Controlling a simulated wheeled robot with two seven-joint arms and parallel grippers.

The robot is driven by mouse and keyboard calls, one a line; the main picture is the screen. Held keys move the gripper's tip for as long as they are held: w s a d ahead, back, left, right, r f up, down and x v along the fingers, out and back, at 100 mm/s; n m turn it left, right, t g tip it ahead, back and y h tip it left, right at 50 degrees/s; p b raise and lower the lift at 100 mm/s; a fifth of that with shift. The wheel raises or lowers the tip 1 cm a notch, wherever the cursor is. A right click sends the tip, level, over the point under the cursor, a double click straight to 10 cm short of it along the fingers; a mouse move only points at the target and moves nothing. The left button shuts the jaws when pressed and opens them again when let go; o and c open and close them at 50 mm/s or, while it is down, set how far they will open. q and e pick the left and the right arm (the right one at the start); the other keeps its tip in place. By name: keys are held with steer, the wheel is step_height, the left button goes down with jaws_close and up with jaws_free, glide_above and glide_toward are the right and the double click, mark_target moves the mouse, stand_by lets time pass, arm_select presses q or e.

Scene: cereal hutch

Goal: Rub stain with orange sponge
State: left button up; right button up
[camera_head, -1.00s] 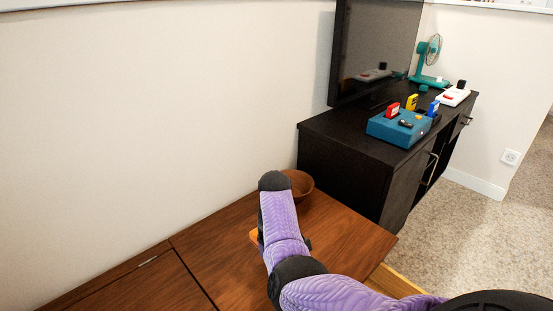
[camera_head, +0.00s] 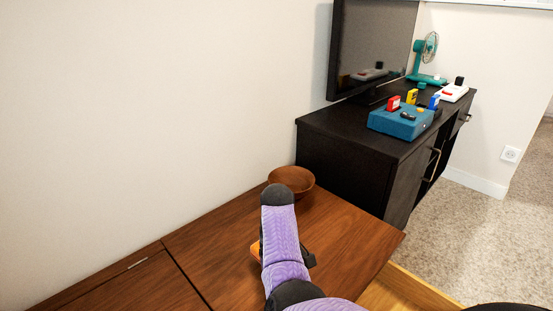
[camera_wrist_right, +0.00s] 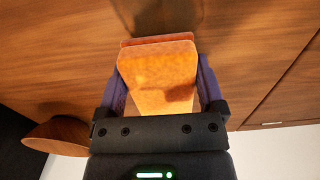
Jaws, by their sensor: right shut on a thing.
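My right gripper (camera_wrist_right: 163,80) is shut on the orange sponge (camera_wrist_right: 158,68), with one purple-sided finger on each side of it. In the head view my right forearm mostly hides the gripper; a sliver of the sponge (camera_head: 256,252) shows at its left, low over the brown wooden top (camera_head: 335,235). In the wrist view a dark patch (camera_wrist_right: 160,14) lies on the wood beyond the sponge. I cannot tell if it is the stain or a shadow, nor whether the sponge touches the wood. My left gripper is not in view.
A brown wooden bowl (camera_head: 291,180) stands at the back of the wooden top, just beyond my right arm. A dark cabinet (camera_head: 350,150) with a blue toaster-like toy (camera_head: 401,122), a screen (camera_head: 375,45) and a teal fan (camera_head: 428,58) stands behind. The wood at left is clear.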

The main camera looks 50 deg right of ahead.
steer(key=shift+f+b, duration=0.4)
steer(key=shift+f, duration=0.65)
stand_by(0.4)
